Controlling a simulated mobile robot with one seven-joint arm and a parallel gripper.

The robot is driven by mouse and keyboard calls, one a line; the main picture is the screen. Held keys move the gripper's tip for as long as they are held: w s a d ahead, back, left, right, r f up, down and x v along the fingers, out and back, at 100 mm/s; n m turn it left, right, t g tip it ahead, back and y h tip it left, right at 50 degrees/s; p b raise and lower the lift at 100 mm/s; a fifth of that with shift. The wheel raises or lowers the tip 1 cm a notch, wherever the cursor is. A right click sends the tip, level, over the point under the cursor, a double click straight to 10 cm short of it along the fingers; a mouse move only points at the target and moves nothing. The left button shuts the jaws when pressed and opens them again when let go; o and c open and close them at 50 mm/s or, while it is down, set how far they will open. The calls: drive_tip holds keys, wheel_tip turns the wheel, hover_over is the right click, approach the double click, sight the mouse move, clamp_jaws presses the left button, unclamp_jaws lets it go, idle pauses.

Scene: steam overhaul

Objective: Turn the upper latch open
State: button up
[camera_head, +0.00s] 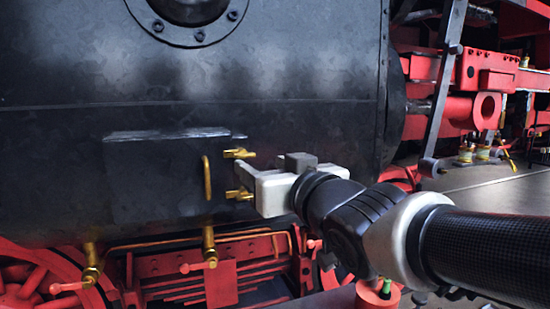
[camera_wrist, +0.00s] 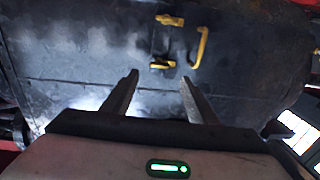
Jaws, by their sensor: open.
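The upper latch (camera_head: 239,153) is a small brass piece at the right edge of the dark panel (camera_head: 150,180), lying roughly level. The wrist view seems upside down, and there the upper latch (camera_wrist: 162,65) appears as the lower brass piece, just beyond and between my fingertips. The lower latch (camera_head: 240,194) sits below it, also in the wrist view (camera_wrist: 171,19). My gripper (camera_head: 246,178) comes in from the right, its fingers pointing at the panel. In the wrist view my gripper (camera_wrist: 160,77) is open with nothing between its fingers. Contact with the latch cannot be told.
A brass handle (camera_head: 207,178) stands left of the latches and also shows in the wrist view (camera_wrist: 201,46). Brass valves (camera_head: 209,246) and red running gear (camera_head: 220,275) lie below the panel. The boiler side (camera_head: 290,75) above is smooth.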

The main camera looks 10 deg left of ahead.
sight(246, 156)
drive_tip(key=x, duration=0.8)
drive_tip(key=shift+c, duration=0.4)
drive_tip(key=c, duration=1)
